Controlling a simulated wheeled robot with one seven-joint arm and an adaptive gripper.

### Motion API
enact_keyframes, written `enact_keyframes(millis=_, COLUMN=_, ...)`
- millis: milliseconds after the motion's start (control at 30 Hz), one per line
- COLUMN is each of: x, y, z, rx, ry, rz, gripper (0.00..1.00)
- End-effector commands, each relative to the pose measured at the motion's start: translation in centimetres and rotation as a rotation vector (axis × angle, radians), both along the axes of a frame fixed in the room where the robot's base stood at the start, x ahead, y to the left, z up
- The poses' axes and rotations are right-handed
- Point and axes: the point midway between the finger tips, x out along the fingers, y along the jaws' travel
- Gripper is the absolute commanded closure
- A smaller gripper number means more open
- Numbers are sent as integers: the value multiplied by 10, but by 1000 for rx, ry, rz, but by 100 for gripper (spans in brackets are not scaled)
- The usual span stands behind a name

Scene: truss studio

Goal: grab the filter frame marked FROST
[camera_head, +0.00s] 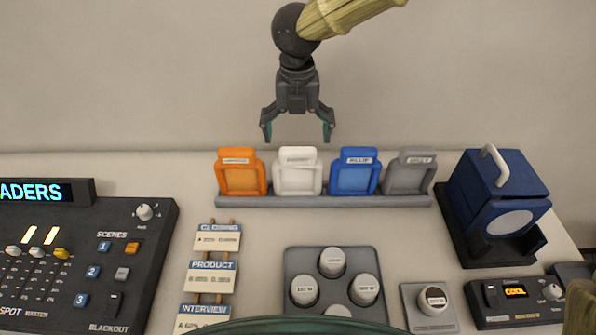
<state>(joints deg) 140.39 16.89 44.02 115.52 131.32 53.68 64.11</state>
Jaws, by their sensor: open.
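Several filter frames stand in a row in a grey rack (320,202) at the back of the table: an orange frame (241,188), a white frame (298,189), a blue frame (354,189) and a grey frame (408,190). Each has a small label on its top tab, and these are too small to read with certainty; the white one may read FROST. My gripper (298,131) is open and empty. It hangs pointing down, in the picture just above the white frame, with its fingertips apart from the frames.
A lighting console (120,262) lies at left, a blue lamp (497,205) at right. In front are a cue-card holder (211,268), a grey tray (366,258) with several round knobs, a single knob (433,299) on a plate, and a small control box (512,316).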

Motion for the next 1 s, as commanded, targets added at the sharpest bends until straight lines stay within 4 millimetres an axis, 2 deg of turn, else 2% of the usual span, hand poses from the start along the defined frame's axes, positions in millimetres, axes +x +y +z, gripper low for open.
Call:
enact_keyframes(millis=67, x=1, y=-1, z=-9, rx=-1, ry=5, rz=-1, gripper=0)
enact_keyframes(millis=267, x=2, y=0, z=-19, rx=-1, ry=5, rz=-1, gripper=0)
enact_keyframes(millis=600, x=1, y=-1, z=-59, rx=-2, ry=5, rz=0, gripper=0)
enact_keyframes(millis=900, x=2, y=-1, z=-65, rx=0, ry=3, rz=0, gripper=0)
enact_keyframes(millis=933, x=2, y=-1, z=-65, rx=0, ry=3, rz=0, gripper=2)
enact_keyframes(millis=1000, x=2, y=-1, z=-65, rx=0, ry=3, rz=0, gripper=15)
